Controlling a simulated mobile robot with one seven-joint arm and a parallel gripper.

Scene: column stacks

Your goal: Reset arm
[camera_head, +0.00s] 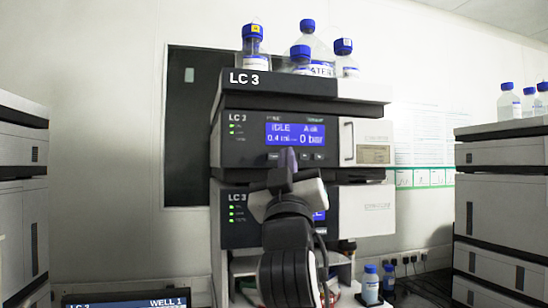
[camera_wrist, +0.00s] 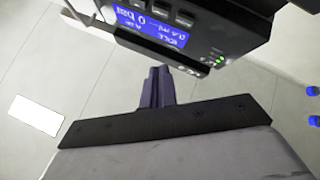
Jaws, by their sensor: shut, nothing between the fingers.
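My gripper (camera_head: 290,158) is raised in front of the LC 3 stack (camera_head: 250,157), its fingertips just below the blue display (camera_head: 295,132). The display reads IDLE and 0 bar. In the wrist view the dark purple fingers (camera_wrist: 157,80) are together with nothing between them. The display (camera_wrist: 150,25) shows upside down beyond them, with buttons and green lights beside it. A gap seems to show between fingers and panel, but I cannot tell its size. My arm hides part of the lower LC 3 module.
Blue-capped bottles (camera_head: 313,45) stand on top of the stack. Other stacks stand at the left (camera_head: 20,200) and right (camera_head: 500,200). A small bottle (camera_head: 370,285) stands low, right of my arm. A WELL 1 screen (camera_head: 125,298) is at the bottom left.

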